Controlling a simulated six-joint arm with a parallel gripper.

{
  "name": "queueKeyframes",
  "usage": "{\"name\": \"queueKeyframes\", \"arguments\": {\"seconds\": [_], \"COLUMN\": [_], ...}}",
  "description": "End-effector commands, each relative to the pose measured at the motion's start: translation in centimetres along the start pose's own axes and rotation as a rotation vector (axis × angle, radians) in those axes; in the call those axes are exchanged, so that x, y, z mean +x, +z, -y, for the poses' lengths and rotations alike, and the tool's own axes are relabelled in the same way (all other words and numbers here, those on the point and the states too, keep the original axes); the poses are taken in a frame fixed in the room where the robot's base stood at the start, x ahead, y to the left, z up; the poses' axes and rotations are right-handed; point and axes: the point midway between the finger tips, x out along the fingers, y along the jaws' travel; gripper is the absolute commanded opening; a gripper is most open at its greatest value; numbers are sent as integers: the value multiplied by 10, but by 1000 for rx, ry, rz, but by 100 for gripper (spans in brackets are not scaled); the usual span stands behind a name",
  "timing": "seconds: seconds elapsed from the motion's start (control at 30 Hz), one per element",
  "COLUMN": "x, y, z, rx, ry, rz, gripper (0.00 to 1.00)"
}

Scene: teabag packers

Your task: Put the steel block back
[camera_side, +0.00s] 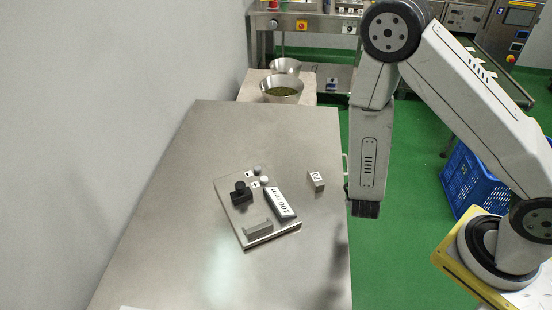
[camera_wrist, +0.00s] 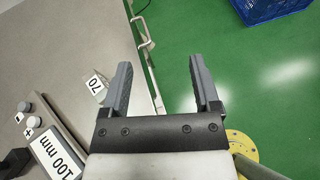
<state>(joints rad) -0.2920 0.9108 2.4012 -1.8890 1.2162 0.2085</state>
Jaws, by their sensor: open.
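A small steel block (camera_side: 316,181) marked "70" stands on the steel table, to the right of a flat metal device. It also shows in the wrist view (camera_wrist: 97,86), left of my fingers. The device's base plate (camera_side: 246,236) carries a "100 mm" display (camera_side: 279,204), a black part (camera_side: 240,194), two round buttons and a grey bar (camera_side: 258,229). My gripper (camera_side: 365,209) points down, to the right of the block and past the table's right edge. In the wrist view my gripper (camera_wrist: 160,72) is open, with nothing between its fingers.
The table (camera_side: 190,240) has much bare surface around the device. A metal handle (camera_wrist: 143,36) is fixed along its right edge. Bowls (camera_side: 282,90) stand on a surface behind it. A blue crate (camera_side: 474,180) is on the green floor at right. A wall borders the left side.

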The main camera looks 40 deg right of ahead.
Motion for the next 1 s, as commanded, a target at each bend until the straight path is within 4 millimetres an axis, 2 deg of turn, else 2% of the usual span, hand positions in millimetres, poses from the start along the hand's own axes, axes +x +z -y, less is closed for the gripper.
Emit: {"name": "queueKeyframes", "arguments": {"seconds": [0.03,0.2,0.5,0.77,1.0], "x": [0,-8,-38,-70,-95], "y": [8,23,29,28,34], "z": [8,36,66,64,39], "rx": [52,225,593,964,1346], "ry": [-66,-285,-610,-819,-946], "rz": [-11,-68,-220,-386,-553], "gripper": [79,79,79,79,79]}}
